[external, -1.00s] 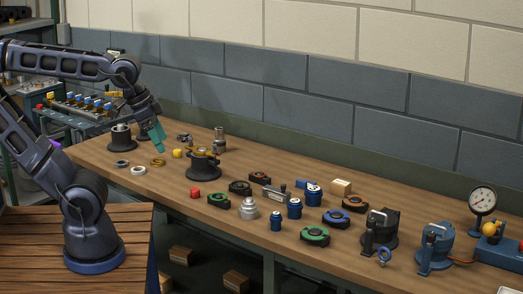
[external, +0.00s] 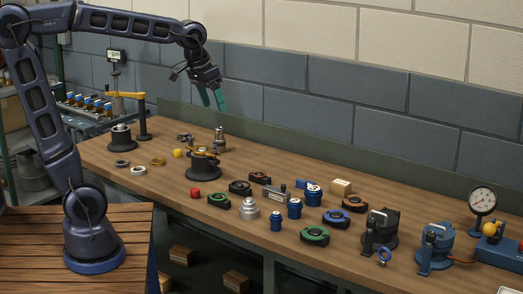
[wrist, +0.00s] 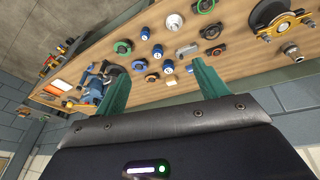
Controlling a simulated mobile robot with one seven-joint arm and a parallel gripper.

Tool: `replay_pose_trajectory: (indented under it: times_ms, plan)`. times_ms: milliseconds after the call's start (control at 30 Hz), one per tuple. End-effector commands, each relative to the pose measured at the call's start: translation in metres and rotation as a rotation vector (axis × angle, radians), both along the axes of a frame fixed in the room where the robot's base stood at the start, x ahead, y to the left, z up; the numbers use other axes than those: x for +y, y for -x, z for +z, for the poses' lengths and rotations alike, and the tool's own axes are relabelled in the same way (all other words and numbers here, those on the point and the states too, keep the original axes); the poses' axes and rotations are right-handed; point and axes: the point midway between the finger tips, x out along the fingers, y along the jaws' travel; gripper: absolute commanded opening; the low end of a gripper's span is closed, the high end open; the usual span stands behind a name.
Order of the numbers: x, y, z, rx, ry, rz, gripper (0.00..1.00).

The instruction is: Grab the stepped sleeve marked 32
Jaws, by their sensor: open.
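Several stepped parts stand on the bench, and their markings are too small to read, so I cannot tell which is the sleeve marked 32. Three are blue with pale tops: a larger blue sleeve (external: 313,196), a middle blue sleeve (external: 294,209) and a small blue sleeve (external: 276,222). A silver stepped part (external: 248,209) stands left of them. The blue sleeves also show near the middle of the wrist view (wrist: 158,51). My gripper (external: 213,98) is open and empty, high above the back of the bench, with green fingers, well apart from all of these.
A dark round fixture with a brass clamp (external: 203,167) stands on the bench's left half. Green, black and orange ring parts lie around the blue sleeves. Dark and blue clamp units (external: 380,230) and a dial gauge (external: 482,200) stand at right. A block wall rises behind.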

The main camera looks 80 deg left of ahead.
Motion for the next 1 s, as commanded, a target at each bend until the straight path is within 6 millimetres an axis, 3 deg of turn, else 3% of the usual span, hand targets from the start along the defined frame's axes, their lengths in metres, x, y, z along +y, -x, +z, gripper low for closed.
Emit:
replay_pose_trajectory:
  times_ms: [200, 500, 800, 1000]
  plan:
    - [0.063, -0.049, 0.002, 0.032, 0.037, 0.171, 0.72]
    - [0.164, -0.101, -0.011, 0.067, 0.083, 0.405, 0.72]
    - [0.278, -0.133, -0.043, 0.101, 0.126, 0.637, 0.72]
    - [0.358, -0.139, -0.074, 0.123, 0.155, 0.791, 0.72]
